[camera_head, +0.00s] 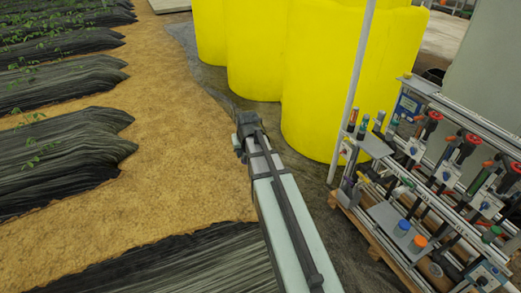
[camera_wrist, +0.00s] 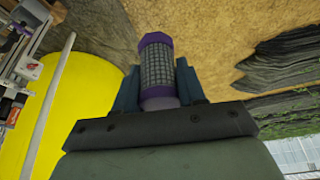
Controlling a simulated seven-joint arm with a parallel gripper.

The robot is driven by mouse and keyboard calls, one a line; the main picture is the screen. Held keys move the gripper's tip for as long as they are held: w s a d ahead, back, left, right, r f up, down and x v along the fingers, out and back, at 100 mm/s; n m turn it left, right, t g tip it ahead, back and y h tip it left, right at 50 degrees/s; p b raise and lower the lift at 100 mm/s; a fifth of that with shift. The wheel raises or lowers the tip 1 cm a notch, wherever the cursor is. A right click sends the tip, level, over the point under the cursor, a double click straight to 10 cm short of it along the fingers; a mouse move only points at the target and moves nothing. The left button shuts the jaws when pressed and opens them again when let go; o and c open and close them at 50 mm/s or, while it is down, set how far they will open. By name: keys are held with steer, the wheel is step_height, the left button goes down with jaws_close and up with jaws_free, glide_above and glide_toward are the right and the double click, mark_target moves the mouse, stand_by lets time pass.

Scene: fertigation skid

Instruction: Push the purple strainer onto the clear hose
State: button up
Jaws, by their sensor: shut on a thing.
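The purple strainer (camera_wrist: 157,68) shows in the wrist view, with purple ends and a grey mesh body. My gripper (camera_wrist: 158,88) is shut on it, one finger on each side near its lower end. The strainer's far end points away from the palm and touches nothing that I can see. I cannot make out a clear hose in either view.
The skid (camera_head: 440,190) with valves, gauges and pipes stands at the right. Large yellow tanks (camera_head: 325,85) stand behind, and a pale upright pole (camera_head: 352,90) rises at the skid's left end. Black-covered beds (camera_head: 60,150) lie at left. Sandy ground (camera_head: 190,150) is clear.

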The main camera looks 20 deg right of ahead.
steer(key=a, duration=0.4)
steer(key=s+d+m+h, duration=0.1)
steer(key=s+d+m, duration=0.15)
steer(key=d, duration=1.05)
steer(key=s+d+m, duration=0.1)
steer(key=s+d, duration=0.2)
steer(key=d, duration=0.9)
steer(key=s+d+m+g+h, duration=0.1)
steer(key=s+d+m, duration=0.1)
steer(key=s+d, duration=0.7)
steer(key=s+d+m+g+h, duration=0.15)
steer(key=s+d, duration=0.35)
steer(key=d, duration=0.8)
steer(key=s+d, duration=1.3)
steer(key=s, duration=0.4)
steer(key=s+d, duration=1.3)
steer(key=s, duration=0.5)
steer(key=s+d+t+y, duration=0.1)
steer(key=s+d, duration=1.3)
steer(key=s, duration=0.3)
steer(key=shift+s+r, duration=0.3)
steer(key=shift+f, duration=0.1)
